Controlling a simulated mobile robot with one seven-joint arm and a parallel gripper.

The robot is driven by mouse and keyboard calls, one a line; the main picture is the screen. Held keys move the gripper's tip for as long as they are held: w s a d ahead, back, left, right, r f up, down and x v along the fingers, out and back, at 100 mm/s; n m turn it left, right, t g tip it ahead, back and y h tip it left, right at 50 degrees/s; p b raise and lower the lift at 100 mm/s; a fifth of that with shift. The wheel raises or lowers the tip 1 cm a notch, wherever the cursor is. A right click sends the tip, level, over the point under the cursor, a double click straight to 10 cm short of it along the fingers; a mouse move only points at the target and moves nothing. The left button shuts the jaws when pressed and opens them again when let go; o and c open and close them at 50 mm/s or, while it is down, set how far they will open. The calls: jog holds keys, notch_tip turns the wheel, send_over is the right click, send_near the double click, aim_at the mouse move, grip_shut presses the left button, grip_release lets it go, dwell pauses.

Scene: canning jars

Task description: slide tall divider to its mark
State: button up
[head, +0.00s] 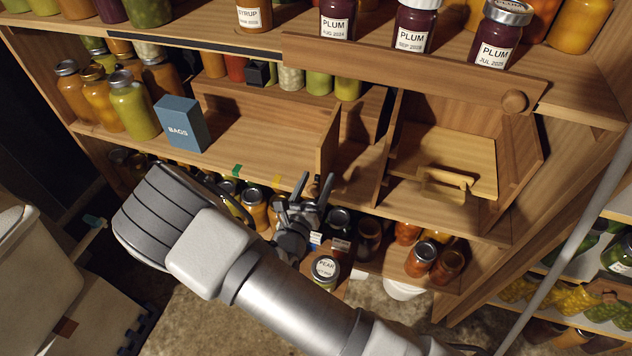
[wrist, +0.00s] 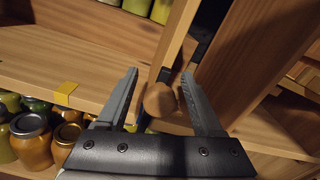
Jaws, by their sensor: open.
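The divider (head: 328,150) stands upright on the middle shelf, just beyond my gripper (head: 316,179). In the wrist view the divider (wrist: 178,42) has a rounded wooden knob (wrist: 160,100) on its front edge. My gripper (wrist: 160,88) is open, with the knob between its two fingers and a gap visible on each side. Yellow tape (head: 277,181) on the shelf's front edge lies left of the divider; it also shows in the wrist view (wrist: 66,90). Green tape (head: 237,170) lies further left. Which tape is the mark, I cannot tell.
A blue box (head: 181,124) and several jars stand at the shelf's left. Bare shelf lies between the box and divider. Right of the divider are an upright panel (head: 392,145) and a compartment with a handled wooden piece (head: 446,178). Jars fill the shelf below.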

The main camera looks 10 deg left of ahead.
grip_shut()
dwell(0.3)
dwell(1.1)
